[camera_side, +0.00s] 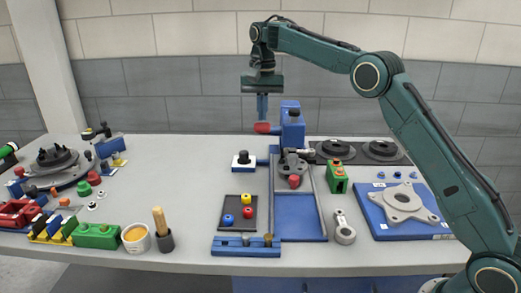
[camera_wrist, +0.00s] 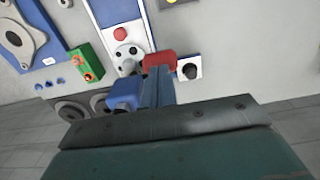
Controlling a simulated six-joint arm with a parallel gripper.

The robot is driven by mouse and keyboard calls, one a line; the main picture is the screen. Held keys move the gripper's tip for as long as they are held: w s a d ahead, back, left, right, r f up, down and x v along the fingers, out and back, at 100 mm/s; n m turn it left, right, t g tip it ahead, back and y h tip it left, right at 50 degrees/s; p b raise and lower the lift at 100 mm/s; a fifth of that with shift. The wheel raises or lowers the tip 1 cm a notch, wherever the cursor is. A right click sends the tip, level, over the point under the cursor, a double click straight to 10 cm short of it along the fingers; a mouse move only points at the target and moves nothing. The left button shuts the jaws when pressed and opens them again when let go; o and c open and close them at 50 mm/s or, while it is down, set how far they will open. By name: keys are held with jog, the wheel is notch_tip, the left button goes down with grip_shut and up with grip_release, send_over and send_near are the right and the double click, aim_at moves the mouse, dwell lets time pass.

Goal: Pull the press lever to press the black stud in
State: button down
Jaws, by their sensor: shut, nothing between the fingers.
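The press is a blue upright (camera_side: 292,128) on the fixture, with a red lever handle (camera_side: 263,128) sticking out to its left. My gripper (camera_side: 262,118) points down with its blue fingers shut and empty, right at the top of the red handle. I cannot tell whether they touch. In the wrist view the fingers (camera_wrist: 158,72) reach toward the red handle (camera_wrist: 160,62). A grey round part (camera_side: 292,163) sits below the press, and a red knob (camera_side: 294,181) is in front of it. A black stud-like knob (camera_side: 243,157) stands on a white square plate left of the press.
A dark tray (camera_side: 232,222) with coloured pegs lies front left of the fixture. A green block (camera_side: 337,180) and dark round plates (camera_side: 382,150) are to the right. A blue board (camera_side: 440,230) holds a grey flange. The air around the lever handle's left is free.

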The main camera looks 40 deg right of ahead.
aim_at(262, 127)
jog(key=shift+f, duration=0.7)
jog(key=shift+s+a+f, duration=0.15)
jog(key=shift+s+f, duration=0.05)
jog(key=shift+f, duration=0.15)
jog(key=shift+s+a+f, duration=0.15)
jog(key=shift+a+f, duration=0.05)
jog(key=shift+f, duration=0.3)
jog(key=shift+s+a+f, duration=0.1)
jog(key=shift+a+f, duration=0.05)
jog(key=shift+f, duration=0.3)
dwell(0.9)
jog(key=shift+f, duration=0.35)
jog(key=shift+s+f, duration=0.1)
jog(key=shift+f, duration=1.45)
dwell(0.7)
jog(key=shift+f, duration=0.9)
dwell(0.6)
jog(key=shift+f, duration=0.15)
